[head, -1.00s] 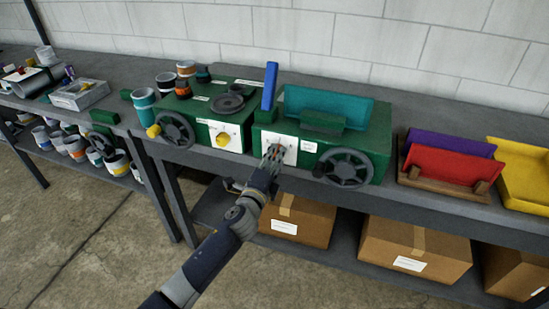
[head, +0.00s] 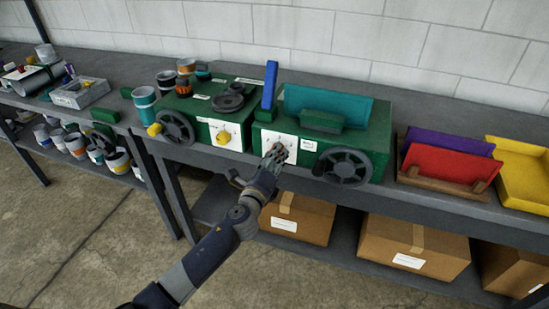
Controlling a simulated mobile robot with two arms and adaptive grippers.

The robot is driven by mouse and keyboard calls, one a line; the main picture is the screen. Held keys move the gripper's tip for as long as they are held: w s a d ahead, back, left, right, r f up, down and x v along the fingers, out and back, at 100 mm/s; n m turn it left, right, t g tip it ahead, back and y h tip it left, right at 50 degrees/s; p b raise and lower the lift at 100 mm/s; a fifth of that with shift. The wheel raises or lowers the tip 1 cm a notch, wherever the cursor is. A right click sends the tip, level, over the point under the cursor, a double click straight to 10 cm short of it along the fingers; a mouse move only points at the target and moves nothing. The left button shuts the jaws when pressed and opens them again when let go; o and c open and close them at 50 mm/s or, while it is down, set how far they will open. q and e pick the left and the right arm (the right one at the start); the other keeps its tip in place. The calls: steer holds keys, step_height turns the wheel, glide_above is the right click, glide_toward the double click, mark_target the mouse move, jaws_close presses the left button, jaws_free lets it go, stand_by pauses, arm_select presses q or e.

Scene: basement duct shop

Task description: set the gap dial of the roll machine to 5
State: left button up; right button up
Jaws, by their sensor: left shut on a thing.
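A green machine (head: 378,150) with a teal sloped plate on top stands at the middle of the bench. Its front has a white dial plate (head: 291,150) at the left and a dark handwheel (head: 347,167) at the right. My left gripper (head: 279,151) is at this plate, shut on the gap dial's knob. The fingers hide the knob and much of the plate, so I cannot read the setting. A second green machine (head: 190,112) stands to the left, with a yellow knob (head: 223,138) on its own white plate. My right gripper is not in view.
A blue upright bar (head: 270,85) stands between the machines. A wooden rack (head: 440,187) with red and purple sheets and a yellow tray (head: 525,175) are at the right. Cups and cans crowd the left machine. Cardboard boxes (head: 415,245) fill the lower shelf.

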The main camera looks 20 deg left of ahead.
arm_select(q)
steer(key=o, duration=1)
steer(key=shift+o, duration=0.2)
steer(key=s, duration=1.2)
steer(key=shift+a, duration=0.2)
